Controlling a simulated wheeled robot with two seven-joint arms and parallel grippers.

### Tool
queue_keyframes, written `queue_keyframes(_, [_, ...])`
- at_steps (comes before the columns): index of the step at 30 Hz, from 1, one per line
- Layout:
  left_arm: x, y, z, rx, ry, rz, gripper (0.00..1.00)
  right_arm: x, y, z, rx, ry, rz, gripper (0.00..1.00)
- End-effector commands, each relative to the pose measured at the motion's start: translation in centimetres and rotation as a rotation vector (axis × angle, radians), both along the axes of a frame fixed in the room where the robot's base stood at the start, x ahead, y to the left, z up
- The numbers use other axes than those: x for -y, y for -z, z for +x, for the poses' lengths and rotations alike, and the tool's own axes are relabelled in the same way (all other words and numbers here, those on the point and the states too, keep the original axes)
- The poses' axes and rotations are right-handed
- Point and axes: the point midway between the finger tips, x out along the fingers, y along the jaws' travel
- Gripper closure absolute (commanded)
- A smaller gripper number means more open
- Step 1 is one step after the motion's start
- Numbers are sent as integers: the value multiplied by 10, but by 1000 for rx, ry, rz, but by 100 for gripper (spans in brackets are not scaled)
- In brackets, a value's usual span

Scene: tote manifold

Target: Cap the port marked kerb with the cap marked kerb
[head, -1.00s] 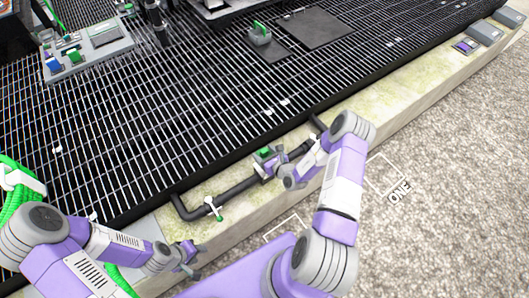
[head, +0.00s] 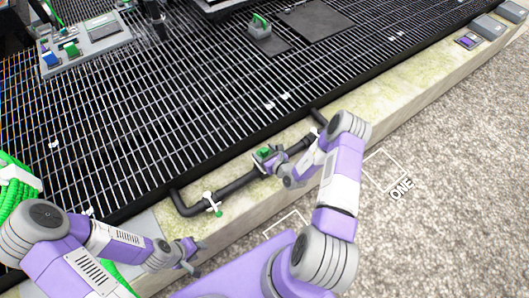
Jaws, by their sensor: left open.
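A black pipe (head: 238,187) runs along the pale kerb, with bends at both ends. A green-topped piece (head: 264,152) shows on or just above the pipe, at the tip of my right gripper (head: 268,162). I cannot tell whether it is a cap or part of a port, or whether the fingers hold it. A white fitting with a green end (head: 213,203) is on the pipe further left. My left gripper (head: 193,252) is open and empty, low over the kerb and left of the pipe. No kerb marking is readable.
A grey tray (head: 85,45) with blue and green pieces stands on the dark grating (head: 110,130) at upper left. A grey item with a green handle (head: 259,26) stands on the grating. Gravel at right is open, with a ONE marking (head: 401,189).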

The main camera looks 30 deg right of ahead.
Motion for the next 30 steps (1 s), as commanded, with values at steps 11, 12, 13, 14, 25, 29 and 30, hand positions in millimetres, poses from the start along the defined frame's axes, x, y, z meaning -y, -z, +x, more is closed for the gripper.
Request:
queue_keyframes(11, [0, 0, 0, 0, 0, 0, 57, 0, 0, 0, -2, 0, 0, 0])
queue_keyframes(12, [0, 0, 0, 0, 0, 0, 57, 0, 0, -1, -2, 0, 1, 0])
queue_keyframes(13, [0, -1, 0, 0, 0, 0, 57, 0, 0, -2, -3, 0, 1, 0])
queue_keyframes(14, [0, -2, 0, 0, 0, 0, 57, 1, -1, -4, -3, 0, 1, 0])
queue_keyframes(25, [0, -25, 0, 0, 0, 0, 57, 5, -25, -55, -3, 1, 0, 0])
queue_keyframes(29, [0, -29, 0, 0, 0, 0, 57, 6, -28, -67, -2, 1, -1, 0])
queue_keyframes(30, [0, -29, 0, 0, 0, 0, 57, 6, -29, -68, -1, 1, 0, 0])
